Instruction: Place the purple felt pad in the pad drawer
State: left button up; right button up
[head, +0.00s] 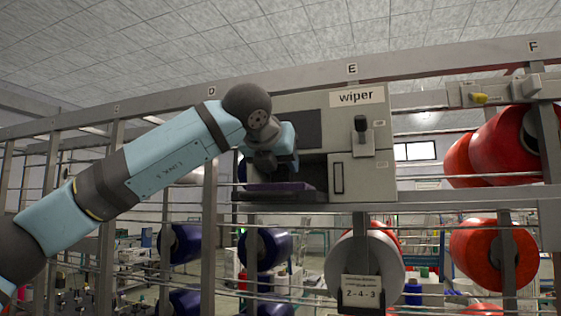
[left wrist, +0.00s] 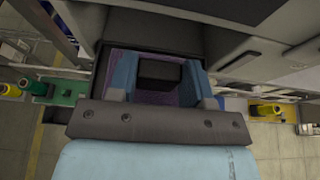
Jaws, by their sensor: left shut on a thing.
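The purple felt pad (head: 283,187) lies level inside the dark open recess at the lower left of the grey wiper box (head: 318,108). It shows as a purple sheet (left wrist: 117,62) in the left wrist view, around and under the fingers, with a dark block (left wrist: 158,72) between them. The tray lip (head: 300,197), seemingly the pad drawer, is just below the pad. My left gripper (head: 266,166) reaches into the recess from the left and is shut on the pad; its blue fingers (left wrist: 160,62) partly hide the pad. Whether the pad touches the drawer floor cannot be told. My right gripper is not in view.
Red spools (head: 495,255) hang at the right, blue ones (head: 268,249) below. Metal rails and posts surround the box closely.

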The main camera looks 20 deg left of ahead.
pick_arm(q)
jog(key=shift+w+a+f, duration=0.1)
jog(key=shift+w+f, duration=0.05)
jog(key=shift+w, duration=0.15)
jog(key=shift+s+f+b, duration=0.1)
jog(key=shift+b, duration=0.2)
jog(key=o, duration=1.3)
jog(key=shift+c, duration=0.2)
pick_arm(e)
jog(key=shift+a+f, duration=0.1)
pick_arm(q)
jog(key=shift+r, duration=0.2)
jog(key=shift+s, duration=0.25)
jog(key=b+v, duration=0.2)
jog(key=v, duration=0.9)
jog(key=shift+s+r, duration=0.25)
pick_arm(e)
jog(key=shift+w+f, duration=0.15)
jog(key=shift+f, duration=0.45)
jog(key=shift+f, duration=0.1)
